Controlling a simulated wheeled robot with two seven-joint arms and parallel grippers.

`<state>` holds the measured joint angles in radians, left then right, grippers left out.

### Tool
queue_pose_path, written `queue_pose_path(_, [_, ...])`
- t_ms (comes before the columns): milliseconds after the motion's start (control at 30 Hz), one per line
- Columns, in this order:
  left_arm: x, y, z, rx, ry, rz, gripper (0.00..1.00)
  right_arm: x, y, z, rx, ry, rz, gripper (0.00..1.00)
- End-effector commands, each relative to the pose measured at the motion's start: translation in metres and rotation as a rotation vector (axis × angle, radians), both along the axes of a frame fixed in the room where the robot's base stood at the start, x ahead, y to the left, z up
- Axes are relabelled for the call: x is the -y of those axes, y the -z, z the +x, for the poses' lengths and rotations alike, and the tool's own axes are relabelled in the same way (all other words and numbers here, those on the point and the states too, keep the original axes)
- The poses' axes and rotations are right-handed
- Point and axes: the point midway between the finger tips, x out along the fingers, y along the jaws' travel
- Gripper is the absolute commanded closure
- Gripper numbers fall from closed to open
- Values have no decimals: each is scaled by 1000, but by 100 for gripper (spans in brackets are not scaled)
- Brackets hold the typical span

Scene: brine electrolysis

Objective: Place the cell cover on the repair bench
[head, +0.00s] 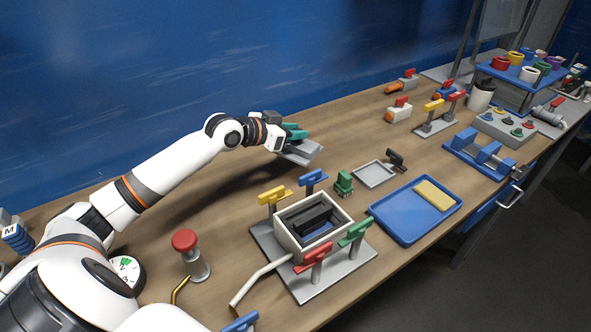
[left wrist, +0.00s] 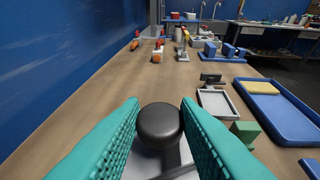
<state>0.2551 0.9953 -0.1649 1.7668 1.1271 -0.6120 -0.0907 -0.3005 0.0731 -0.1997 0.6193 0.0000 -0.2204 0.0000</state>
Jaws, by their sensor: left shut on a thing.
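My left gripper (head: 294,133), with teal fingers, is shut on the dark round knob (left wrist: 160,124) of the cell cover. The cover (head: 303,154) is a flat light grey plate that shows below the fingers. It is over the back part of the wooden bench (head: 232,195), near the blue wall; I cannot tell whether it touches the wood. In the left wrist view, the fingers and knob hide part of the plate (left wrist: 140,160). The open grey cell box (head: 288,240) stands on a grey base in front, its top uncovered with dark plates inside. My right gripper is not in view.
Coloured clamp-like handles surround the cell box. A small grey tray (head: 374,175), a green block (head: 343,183) and a blue tray (head: 440,232) with a yellow sponge (head: 433,195) lie to the right. A red-topped post (head: 185,241) stands left. Bare wood lies around the cover.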

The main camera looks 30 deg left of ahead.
Motion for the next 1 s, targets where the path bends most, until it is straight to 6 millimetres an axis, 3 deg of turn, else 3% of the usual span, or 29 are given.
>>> queue_pose_path(133, [0, 27, 0, -3, -1, -2, 98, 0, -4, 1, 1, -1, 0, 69])
queue_pose_path(367, [0, 46, 0, 1, 0, -1, 98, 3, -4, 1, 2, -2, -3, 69])
queue_pose_path(567, [0, 74, 0, -1, 0, -1, 98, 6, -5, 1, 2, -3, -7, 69])
queue_pose_path(933, [0, 81, 0, 1, 0, 1, 98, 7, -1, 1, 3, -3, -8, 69])
queue_pose_path(967, [0, 80, 0, 0, 0, 1, 66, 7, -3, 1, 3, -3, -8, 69])
queue_pose_path(1000, [0, 79, 0, 0, 0, 0, 60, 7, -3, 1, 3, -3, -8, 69])
